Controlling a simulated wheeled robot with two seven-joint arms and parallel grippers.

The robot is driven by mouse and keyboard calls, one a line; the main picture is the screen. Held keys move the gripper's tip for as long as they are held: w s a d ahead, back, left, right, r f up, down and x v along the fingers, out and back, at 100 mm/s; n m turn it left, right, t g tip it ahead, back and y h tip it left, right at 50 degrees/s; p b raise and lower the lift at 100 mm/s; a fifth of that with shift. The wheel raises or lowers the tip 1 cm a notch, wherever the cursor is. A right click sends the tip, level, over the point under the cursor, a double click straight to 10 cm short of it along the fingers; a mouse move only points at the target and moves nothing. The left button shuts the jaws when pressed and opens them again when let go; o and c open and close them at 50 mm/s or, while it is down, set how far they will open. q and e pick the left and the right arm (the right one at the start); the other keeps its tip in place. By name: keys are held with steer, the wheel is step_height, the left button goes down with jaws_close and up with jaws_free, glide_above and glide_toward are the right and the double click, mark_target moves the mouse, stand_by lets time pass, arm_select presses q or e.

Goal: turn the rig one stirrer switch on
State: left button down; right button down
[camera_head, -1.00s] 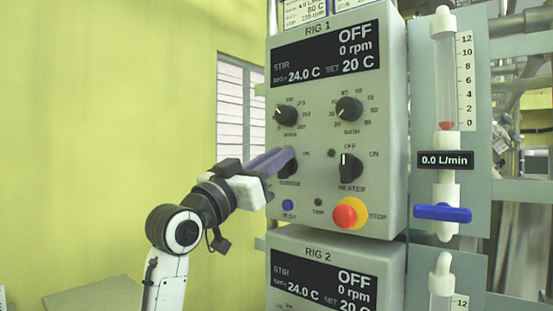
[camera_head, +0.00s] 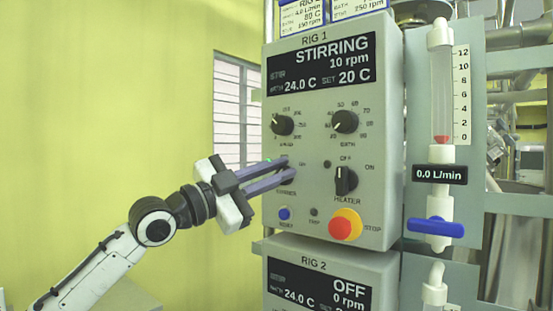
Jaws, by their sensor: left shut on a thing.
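The rig one panel (camera_head: 385,120) is a grey box labelled RIG 1. Its display (camera_head: 320,65) reads STIRRING, 10 rpm, 24.0 C, set 20 C. My left gripper (camera_head: 285,170) comes in from the left with its two long fingers at the panel, shut on the stirrer switch (camera_head: 288,176). The fingers mostly hide the switch's knob. A small green light shows beside the fingertips. The heater switch (camera_head: 345,181) to the right points up towards OFF. My right gripper is not in view.
Two dials, the speed dial (camera_head: 283,124) and the bath dial (camera_head: 345,121), sit above the switches. A blue button (camera_head: 284,213) and a red stop button (camera_head: 342,227) sit below. The RIG 2 panel (camera_head: 385,265) is underneath, reading OFF. A flow meter with a blue valve (camera_head: 436,227) stands right.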

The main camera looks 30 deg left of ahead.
arm_select(q)
steer(key=shift+w+a+f+m+g+h+p, duration=0.15)
steer(key=shift+m+g+p, duration=0.1)
steer(key=shift+m+p, duration=0.3)
steer(key=shift+d+f+m+g+h+p, duration=0.15)
steer(key=shift+m+g+p, duration=0.15)
steer(key=shift+m+p, duration=0.2)
steer(key=shift+w+a+f+m+g+p, duration=0.15)
steer(key=shift+m+g+p, duration=0.1)
steer(key=shift+m+p, duration=0.25)
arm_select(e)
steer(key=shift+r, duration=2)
arm_select(q)
steer(key=shift+s, duration=0.1)
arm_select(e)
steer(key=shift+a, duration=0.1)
